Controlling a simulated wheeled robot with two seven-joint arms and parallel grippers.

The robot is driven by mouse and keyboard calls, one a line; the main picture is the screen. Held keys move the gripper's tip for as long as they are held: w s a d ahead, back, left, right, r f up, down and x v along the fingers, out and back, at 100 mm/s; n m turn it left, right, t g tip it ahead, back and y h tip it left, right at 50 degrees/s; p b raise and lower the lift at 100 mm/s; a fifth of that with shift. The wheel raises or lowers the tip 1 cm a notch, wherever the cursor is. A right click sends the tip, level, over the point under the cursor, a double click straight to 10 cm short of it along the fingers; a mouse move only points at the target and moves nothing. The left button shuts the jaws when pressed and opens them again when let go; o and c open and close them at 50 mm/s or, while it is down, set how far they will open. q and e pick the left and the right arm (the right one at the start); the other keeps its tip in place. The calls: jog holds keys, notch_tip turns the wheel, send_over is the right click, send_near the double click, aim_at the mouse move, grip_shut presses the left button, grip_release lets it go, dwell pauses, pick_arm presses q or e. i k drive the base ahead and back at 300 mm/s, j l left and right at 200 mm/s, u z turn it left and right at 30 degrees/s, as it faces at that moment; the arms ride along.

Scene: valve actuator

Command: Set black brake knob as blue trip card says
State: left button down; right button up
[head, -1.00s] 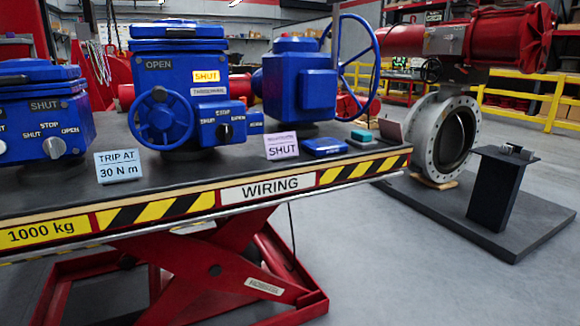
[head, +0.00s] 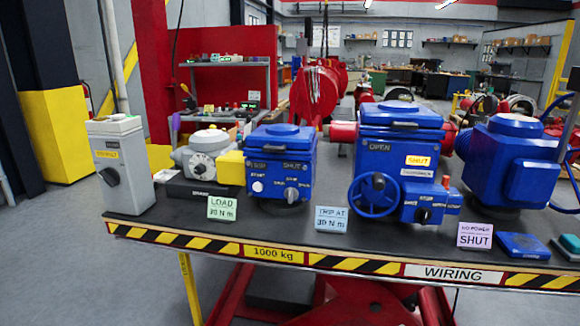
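The blue trip card (head: 331,219) stands at the table's front edge, middle. Its small lettering reads TRIP AT and what looks like 30 N m. A grey rounded unit (head: 198,150) with a round dial face and a yellow block sits left of it, on a black base (head: 190,188) with a small label that seems to read BRAKE. I cannot make out a black knob or its setting there. A grey box (head: 125,150) at the table's left end carries a large black knob (head: 109,176). Neither gripper is in view.
A green card (head: 222,208) reads LOAD and a lilac card (head: 475,235) reads SHUT. Blue actuators (head: 281,160), (head: 398,150), (head: 515,165) stand along the striped table. A flat blue piece (head: 524,245) lies at right. The floor (head: 75,270) at front left is clear.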

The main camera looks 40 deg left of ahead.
aim_at(198, 169)
jog(key=u, duration=1.65)
